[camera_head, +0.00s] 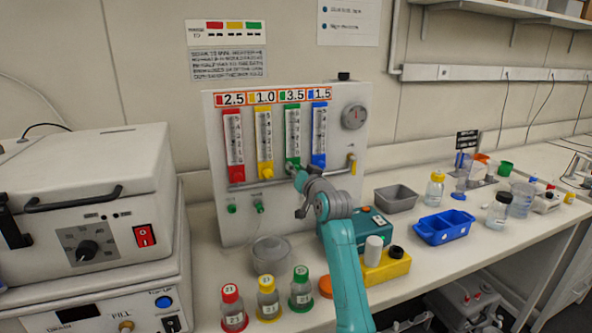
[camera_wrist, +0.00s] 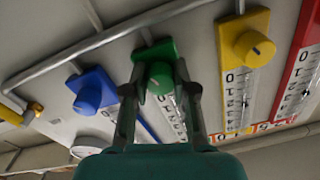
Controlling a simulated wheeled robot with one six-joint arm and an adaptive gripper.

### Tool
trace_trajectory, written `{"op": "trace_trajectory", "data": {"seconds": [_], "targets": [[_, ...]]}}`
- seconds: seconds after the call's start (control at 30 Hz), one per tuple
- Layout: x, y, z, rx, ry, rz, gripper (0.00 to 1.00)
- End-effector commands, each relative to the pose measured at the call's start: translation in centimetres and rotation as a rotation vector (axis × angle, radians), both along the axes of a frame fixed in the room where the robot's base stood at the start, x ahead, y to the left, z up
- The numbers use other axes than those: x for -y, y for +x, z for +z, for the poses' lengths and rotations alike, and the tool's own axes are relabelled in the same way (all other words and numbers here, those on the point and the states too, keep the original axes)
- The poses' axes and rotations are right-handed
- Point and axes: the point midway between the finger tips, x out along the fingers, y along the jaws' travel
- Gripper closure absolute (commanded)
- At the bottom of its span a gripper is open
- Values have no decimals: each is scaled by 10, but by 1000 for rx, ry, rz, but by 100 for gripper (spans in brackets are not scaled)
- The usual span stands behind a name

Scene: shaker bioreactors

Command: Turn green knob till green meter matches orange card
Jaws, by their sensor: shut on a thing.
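The panel (camera_head: 215,185) carries four upright meters. The green meter (camera_head: 292,135) is third from the left, and its level is too small to read. Above it, the orange-edged card (camera_head: 292,96) reads 3.5 beside a green mark. My gripper (camera_head: 300,178) is at the foot of the green meter. In the wrist view, my gripper (camera_wrist: 160,88) has its two fingers on either side of the green knob (camera_wrist: 160,77), shut on it. A pale line shows on the knob's face. The knob is hidden behind my gripper in the head view.
The blue knob (camera_wrist: 95,92) and yellow knob (camera_wrist: 254,48) flank the green one. A grey pipe (camera_wrist: 110,33) runs close by. Bottles with red, yellow and green (camera_head: 300,292) caps and a grey bowl (camera_head: 271,252) stand below. A blue tray (camera_head: 443,226) is at right.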

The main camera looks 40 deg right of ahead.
Motion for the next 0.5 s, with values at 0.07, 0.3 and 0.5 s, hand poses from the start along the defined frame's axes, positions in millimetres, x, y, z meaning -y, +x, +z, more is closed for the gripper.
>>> {"op": "trace_trajectory", "data": {"seconds": [0.07,0.3,0.5], "targets": [[0,0,0,1,-1,0,100],[0,0,0,0,-2,0,48],[0,0,0,0,-2,0,48]]}}
